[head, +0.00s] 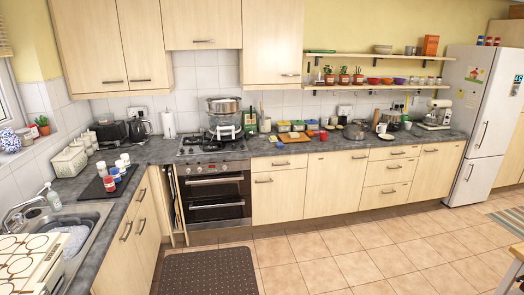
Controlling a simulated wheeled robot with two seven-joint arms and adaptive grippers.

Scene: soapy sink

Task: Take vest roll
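I cannot make out anything that I can name for sure as the vest roll. A white upright roll (168,124), which looks like kitchen paper, stands on the back counter left of the hob. The metal sink (98,217) is at the lower left, with a pale, bluish-white patterned thing (75,238) in it that I cannot identify. Neither of my grippers shows in the head view.
Jars stand on a black mat (97,190) beside the sink. A soap bottle (53,199) stands behind it. Pots sit on the hob (212,145). A cream object with brown-rimmed circles (22,262) fills the lower left corner. The tiled floor (345,245) is mostly clear.

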